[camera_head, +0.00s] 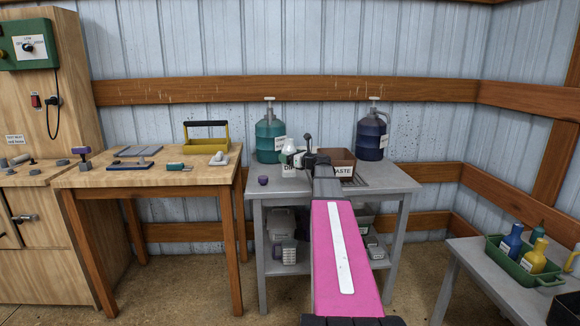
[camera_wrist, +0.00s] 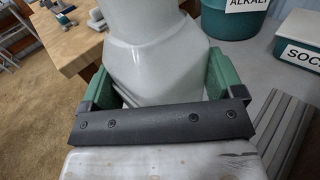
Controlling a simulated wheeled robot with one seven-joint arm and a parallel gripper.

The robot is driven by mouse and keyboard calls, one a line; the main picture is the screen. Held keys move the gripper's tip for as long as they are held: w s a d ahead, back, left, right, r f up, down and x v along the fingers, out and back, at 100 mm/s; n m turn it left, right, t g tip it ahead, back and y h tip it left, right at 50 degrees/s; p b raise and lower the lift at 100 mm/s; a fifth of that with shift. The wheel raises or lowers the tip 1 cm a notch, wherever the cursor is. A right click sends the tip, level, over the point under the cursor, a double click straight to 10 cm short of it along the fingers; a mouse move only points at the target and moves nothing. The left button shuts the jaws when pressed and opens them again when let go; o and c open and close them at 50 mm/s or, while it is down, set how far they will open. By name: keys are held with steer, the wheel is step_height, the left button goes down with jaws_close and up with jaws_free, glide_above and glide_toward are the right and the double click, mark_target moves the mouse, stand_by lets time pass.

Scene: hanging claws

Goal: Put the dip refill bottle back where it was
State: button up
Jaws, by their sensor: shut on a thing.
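The white bottle (camera_wrist: 155,50) fills the middle of the wrist view, between the green finger pads of my gripper (camera_wrist: 158,88). My gripper is shut on it. The bottle's top and label are out of that view. In the head view my gripper (camera_head: 298,159) is over the grey table (camera_head: 400,180), and the bottle (camera_head: 290,147) shows as a small white shape at it. A white box or label reading "DIP" (camera_head: 289,171) is just below, partly hidden by my arm. I cannot tell whether the bottle touches anything beneath it.
A teal jug (camera_head: 268,138) and a dark blue jug (camera_head: 371,137) stand at the table's back. A brown bin marked "WASTE" (camera_head: 342,155) is right of my gripper. A purple knob-like item (camera_head: 263,181) lies at the left front. A wooden bench (camera_head: 200,177) with tools stands left.

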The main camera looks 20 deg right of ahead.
steer(key=shift+f, duration=2.1)
steer(key=o, duration=1.3)
steer(key=shift+f, duration=0.1)
steer(key=shift+d, duration=0.1)
steer(key=v, duration=1.1)
steer(key=shift+s+d, duration=0.1)
steer(key=shift+s, duration=0.3)
steer(key=shift+s+d, duration=0.1)
